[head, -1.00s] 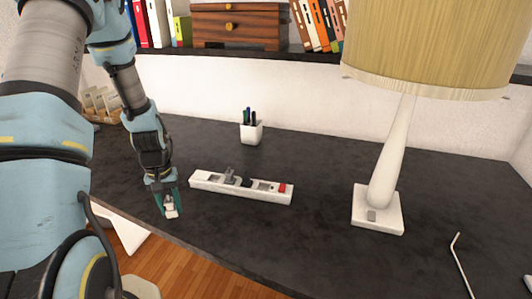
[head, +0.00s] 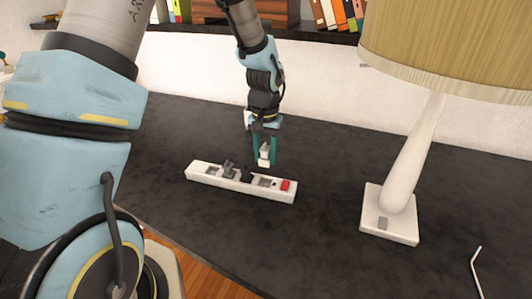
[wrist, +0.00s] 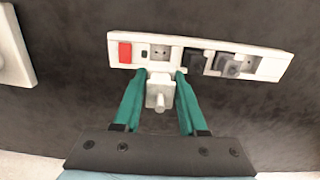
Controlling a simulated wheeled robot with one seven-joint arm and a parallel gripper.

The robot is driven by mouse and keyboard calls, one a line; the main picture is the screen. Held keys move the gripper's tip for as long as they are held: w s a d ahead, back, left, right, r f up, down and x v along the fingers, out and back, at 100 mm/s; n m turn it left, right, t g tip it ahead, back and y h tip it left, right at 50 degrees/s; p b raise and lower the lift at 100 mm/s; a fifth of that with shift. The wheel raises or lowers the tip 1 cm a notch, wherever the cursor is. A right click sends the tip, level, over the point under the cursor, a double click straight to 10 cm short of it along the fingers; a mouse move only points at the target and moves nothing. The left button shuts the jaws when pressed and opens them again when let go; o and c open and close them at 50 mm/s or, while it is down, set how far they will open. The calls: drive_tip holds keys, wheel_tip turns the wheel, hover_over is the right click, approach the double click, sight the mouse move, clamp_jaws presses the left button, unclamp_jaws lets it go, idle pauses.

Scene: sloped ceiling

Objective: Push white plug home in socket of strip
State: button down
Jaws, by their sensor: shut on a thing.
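My gripper (head: 264,158) is shut on the white plug (head: 264,155), which hangs upright between its green fingers. In the wrist view the white plug (wrist: 159,92) sits between the fingertips of my gripper (wrist: 157,82). The white power strip (head: 205,178) lies on the dark desk, also in the wrist view (wrist: 275,72). The plug is beside the strip's open socket (wrist: 160,54), next to the red switch (wrist: 125,52). In the head view it appears just behind and above the strip. The plug's pins are hidden.
A grey plug (wrist: 235,65) and a black plug (wrist: 200,60) stand in other sockets of the strip. A lamp with a white base (head: 388,215) stands to the right. A thin bent rod (head: 476,270) lies at far right. The desk (head: 330,200) between strip and lamp is clear.

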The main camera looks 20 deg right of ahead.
sight(264, 178)
drive_tip(key=shift+f, duration=0.2)
drive_tip(key=shift+f+b, duration=2.65)
drive_tip(key=shift+f, duration=1.1)
drive_tip(key=shift+s+a+f+b, duration=0.2)
drive_tip(key=shift+f+b, duration=0.1)
drive_tip(key=shift+f, duration=0.3)
drive_tip(key=shift+r+p, duration=0.45)
